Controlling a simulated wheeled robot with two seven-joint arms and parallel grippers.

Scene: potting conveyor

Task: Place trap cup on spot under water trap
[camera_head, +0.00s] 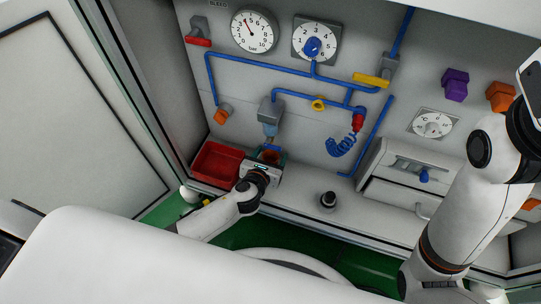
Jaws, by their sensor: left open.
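The water trap (270,112) is a grey block with a bluish bowl below it, fixed to the back panel. Below it, a small dark-red cup-like thing (271,155), which looks like the trap cup, sits on or over a teal patch on the ledge. My left gripper (268,159) is open at this cup, just under the water trap. The gripper body hides the cup's lower part and most of the spot, so I cannot tell whether the fingers touch the cup.
A red bin (216,164) stands left of my left gripper. A black knob-like thing (328,199) stands on the ledge to the right. Blue pipes, gauges and a coiled blue hose (342,146) are on the panel. A drawer unit (405,195) is at the right.

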